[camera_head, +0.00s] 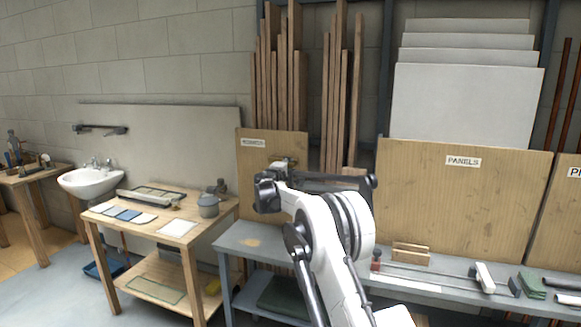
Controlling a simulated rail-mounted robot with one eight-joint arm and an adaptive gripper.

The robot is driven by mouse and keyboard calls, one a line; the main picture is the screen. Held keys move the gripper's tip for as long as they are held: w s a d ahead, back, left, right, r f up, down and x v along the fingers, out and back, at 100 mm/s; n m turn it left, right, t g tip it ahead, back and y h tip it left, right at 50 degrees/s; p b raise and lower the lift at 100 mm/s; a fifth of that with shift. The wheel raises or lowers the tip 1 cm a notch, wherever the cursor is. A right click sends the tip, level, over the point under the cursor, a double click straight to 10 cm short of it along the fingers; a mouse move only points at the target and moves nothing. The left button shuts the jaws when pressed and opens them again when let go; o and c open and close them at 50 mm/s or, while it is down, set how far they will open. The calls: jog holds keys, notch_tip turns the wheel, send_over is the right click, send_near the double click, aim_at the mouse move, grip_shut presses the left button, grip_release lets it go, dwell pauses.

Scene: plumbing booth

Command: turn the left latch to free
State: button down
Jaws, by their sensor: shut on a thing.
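My gripper (268,190) is dark and small in the head view, at the left end of a dark horizontal bar (325,184). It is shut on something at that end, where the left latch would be. The fingertips and the latch are too small and too covered by my wrist to make out, so the latch's angle cannot be told. The bar's right end carries a round dark knob (372,181). My white arm covers part of the bar and the bench below.
A grey bench (248,240) runs beneath my arm, with a small wooden block (411,253) and a rail further right. A wooden table (190,235) with cloths and a grey pot (208,206) stands left. Panel boards (465,205) and upright timber stand behind.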

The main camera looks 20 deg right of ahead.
jog(key=c, duration=1.6)
grip_release()
jog(key=v, duration=1.2)
